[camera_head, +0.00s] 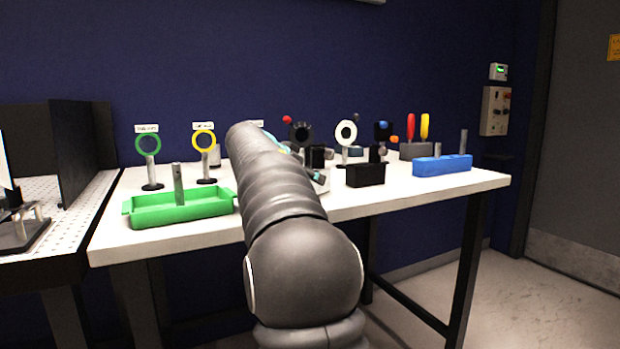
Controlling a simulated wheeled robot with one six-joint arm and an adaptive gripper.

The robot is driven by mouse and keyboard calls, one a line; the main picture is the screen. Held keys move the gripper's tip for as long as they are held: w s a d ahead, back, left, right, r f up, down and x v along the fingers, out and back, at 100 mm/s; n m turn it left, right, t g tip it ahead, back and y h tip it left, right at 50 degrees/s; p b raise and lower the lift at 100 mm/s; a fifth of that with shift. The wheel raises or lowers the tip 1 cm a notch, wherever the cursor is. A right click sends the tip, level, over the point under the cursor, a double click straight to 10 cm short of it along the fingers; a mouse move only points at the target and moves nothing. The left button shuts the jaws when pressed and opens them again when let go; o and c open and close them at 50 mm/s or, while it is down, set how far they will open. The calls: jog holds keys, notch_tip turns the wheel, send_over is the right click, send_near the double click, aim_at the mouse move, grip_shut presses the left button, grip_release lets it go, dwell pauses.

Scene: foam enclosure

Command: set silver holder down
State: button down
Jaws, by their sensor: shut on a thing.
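My arm rises from the bottom centre and hides the middle of the table. I cannot tell which thing is the silver holder. Silver posts do show: one upright post (178,183) in the green tray (182,210) at the left, and another upright post (463,142) at the blue tray (442,166) on the right. Small dark and grey parts (318,157) show just right of my arm; I cannot tell what they are.
On the white table (420,195) stand a green ring (148,144), a yellow ring (204,140), a white ring (346,132) and a black ring mount (301,133). A black box (366,175) sits near the front. Red (411,127) and yellow (425,127) handles stand at the back right.

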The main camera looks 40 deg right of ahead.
jog(key=shift+c, duration=2.3)
grip_release()
jog(key=shift+r, duration=0.1)
jog(key=shift+a+r, duration=0.1)
jog(key=shift+a, duration=0.1)
jog(key=v, duration=1.1)
jog(key=shift+a, duration=0.3)
jog(key=shift+r, duration=0.1)
